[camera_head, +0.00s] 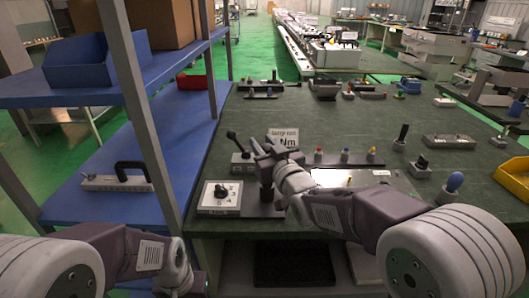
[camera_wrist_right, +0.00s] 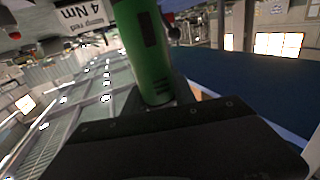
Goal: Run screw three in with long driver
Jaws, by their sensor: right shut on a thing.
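My right gripper (camera_head: 268,158) is over the near left part of the green-topped table. It is shut on a green cylindrical driver body with a dark slot, the long driver (camera_wrist_right: 146,45), which shows close up in the right wrist view. Its tip is hidden, and I cannot make out screw three. Below the gripper is a dark plate (camera_head: 262,210), beside a white box (camera_head: 219,196) with a black knob. My left gripper (camera_head: 196,286) is low at the bottom left, mostly cut off; its jaws cannot be judged.
A small torque sign (camera_head: 284,136) stands behind the gripper. A row of drivers with coloured tops (camera_head: 345,155) is to its right, near a bright plate (camera_head: 352,178). The blue shelf rack (camera_head: 185,130) stands close on the left. A yellow bin (camera_head: 514,177) is far right.

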